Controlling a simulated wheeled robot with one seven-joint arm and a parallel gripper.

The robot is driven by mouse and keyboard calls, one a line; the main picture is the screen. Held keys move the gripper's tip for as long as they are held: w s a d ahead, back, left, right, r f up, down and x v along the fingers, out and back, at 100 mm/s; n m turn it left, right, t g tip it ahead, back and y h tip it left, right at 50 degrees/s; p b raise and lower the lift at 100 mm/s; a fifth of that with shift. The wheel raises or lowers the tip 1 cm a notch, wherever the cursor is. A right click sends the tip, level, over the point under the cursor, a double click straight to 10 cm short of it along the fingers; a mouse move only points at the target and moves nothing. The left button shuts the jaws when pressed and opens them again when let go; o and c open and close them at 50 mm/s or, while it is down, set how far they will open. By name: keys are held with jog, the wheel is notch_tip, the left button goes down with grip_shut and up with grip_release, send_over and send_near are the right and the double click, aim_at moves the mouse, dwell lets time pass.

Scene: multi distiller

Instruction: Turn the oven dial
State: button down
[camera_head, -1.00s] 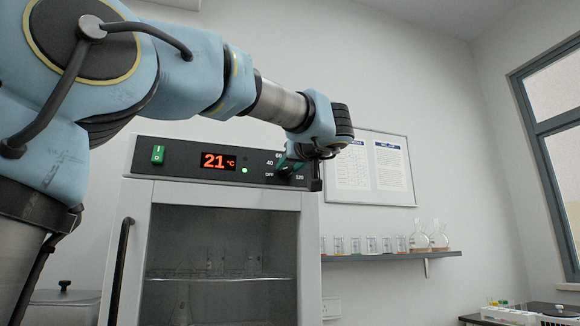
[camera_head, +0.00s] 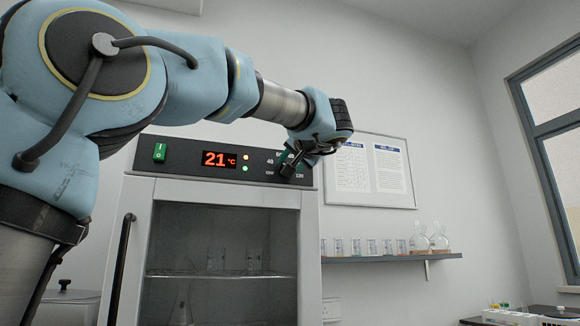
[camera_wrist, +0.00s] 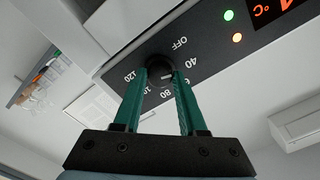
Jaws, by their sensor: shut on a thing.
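The oven dial is a round black knob (camera_wrist: 159,64) on the dark control panel (camera_wrist: 218,45), ringed by OFF, 40, 60, 80 and higher marks up to 120. My gripper (camera_wrist: 161,75) has its two green fingers shut on either side of the knob in the wrist view. A small white mark shows on the knob, but its exact setting is hard to read. In the head view my gripper (camera_head: 291,158) is at the right end of the panel and mostly hides the dial. The oven's red display (camera_head: 219,160) reads 21 °C.
A green power switch (camera_head: 159,152) is at the panel's left. The oven door (camera_head: 222,195) is shut, with a black handle (camera_head: 121,270). A wall shelf (camera_head: 390,258) with glassware is at the right, below a framed poster (camera_head: 370,170).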

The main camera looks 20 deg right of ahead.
jog(key=shift+m+p, duration=6.35)
jog(key=shift+m, duration=7.35)
jog(key=shift+f, duration=0.1)
jog(key=shift+c, duration=2.4)
grip_release()
